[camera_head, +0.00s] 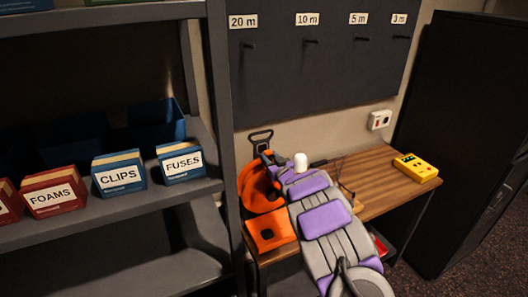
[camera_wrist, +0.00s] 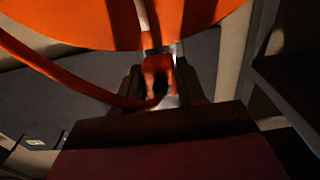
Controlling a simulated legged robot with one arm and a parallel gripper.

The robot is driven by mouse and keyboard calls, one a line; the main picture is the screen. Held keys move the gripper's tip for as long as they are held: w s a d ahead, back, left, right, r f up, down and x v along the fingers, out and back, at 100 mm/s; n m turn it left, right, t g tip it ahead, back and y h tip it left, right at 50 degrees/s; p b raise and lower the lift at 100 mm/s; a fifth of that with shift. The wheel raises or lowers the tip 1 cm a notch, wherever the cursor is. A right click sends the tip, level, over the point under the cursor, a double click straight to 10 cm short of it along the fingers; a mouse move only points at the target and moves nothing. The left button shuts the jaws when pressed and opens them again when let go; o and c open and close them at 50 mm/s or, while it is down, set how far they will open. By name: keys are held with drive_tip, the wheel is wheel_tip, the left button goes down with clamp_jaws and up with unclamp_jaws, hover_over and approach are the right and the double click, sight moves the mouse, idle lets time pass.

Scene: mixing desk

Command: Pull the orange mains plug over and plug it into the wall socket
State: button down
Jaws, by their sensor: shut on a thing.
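My gripper (camera_wrist: 160,88) is shut on the orange mains plug (camera_wrist: 157,73), which sits between the dark fingers in the wrist view. An orange cable (camera_wrist: 60,75) runs from the left and curves to the plug. The large orange cable reel (camera_wrist: 130,22) fills the top of the wrist view, close beyond the plug. In the head view the reel (camera_head: 256,186) stands at the left end of the wooden desk, and my arm hides the plug and gripper. The white wall socket (camera_head: 380,120), with a red part, is on the wall behind the desk, to the right of the reel.
A yellow device (camera_head: 415,168) lies on the right of the desk (camera_head: 380,178). A tall black cabinet (camera_head: 465,130) stands at right. Shelves with labelled bins (camera_head: 120,172) stand at left. A dark hook board (camera_head: 320,70) hangs above. The wall below the socket looks clear.

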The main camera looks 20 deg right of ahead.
drive_tip(key=shift+s, duration=1.1)
